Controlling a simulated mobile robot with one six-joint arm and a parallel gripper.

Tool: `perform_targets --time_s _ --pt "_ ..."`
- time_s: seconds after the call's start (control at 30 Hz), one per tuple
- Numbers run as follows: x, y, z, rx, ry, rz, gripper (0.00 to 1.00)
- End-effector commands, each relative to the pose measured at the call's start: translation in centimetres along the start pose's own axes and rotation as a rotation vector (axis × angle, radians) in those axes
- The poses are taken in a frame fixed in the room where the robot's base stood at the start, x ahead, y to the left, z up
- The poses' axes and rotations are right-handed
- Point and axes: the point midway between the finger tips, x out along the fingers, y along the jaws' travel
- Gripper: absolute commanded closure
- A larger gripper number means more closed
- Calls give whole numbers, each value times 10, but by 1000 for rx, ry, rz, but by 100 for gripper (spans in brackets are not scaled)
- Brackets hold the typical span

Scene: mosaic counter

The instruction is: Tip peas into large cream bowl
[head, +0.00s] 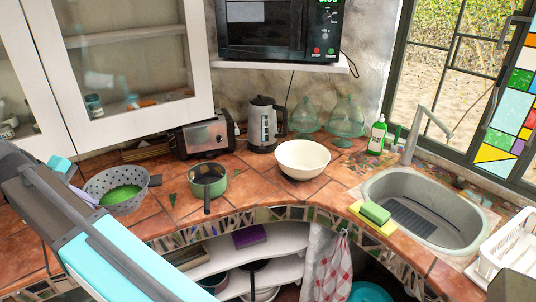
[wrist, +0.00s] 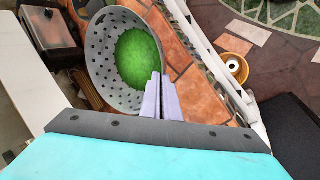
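The peas (head: 121,194) lie as a bright green mass in the bottom of a grey perforated colander (head: 140,183) at the left of the counter. In the wrist view the peas (wrist: 138,58) fill the middle of the colander (wrist: 100,48). The large cream bowl (head: 303,160) stands upright and looks empty on the counter, to the right of the colander; it is not in the wrist view. My gripper (head: 84,195) is at the colander's left rim. In the wrist view its lavender fingers (wrist: 161,96) are close together, pinching the rim between them.
A green saucepan (head: 207,182) stands between colander and bowl, its handle toward the front edge. A toaster (head: 203,138) and kettle (head: 263,124) stand behind, with glass domes (head: 346,118) behind the bowl. The sink (head: 428,212) and sponge (head: 375,213) are to the right.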

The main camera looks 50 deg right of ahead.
Motion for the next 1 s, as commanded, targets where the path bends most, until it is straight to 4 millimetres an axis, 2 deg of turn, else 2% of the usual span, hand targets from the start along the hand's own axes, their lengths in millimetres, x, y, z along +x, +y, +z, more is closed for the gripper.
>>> perform_targets --time_s 0.27,0.47,0.67,1.0 --pt "-4 -4 -2 -7 5 2 100" --pt "2 11 -4 14 -8 2 100" --pt "20 54 -3 72 -41 4 100" --pt "70 151 13 208 -121 7 100"
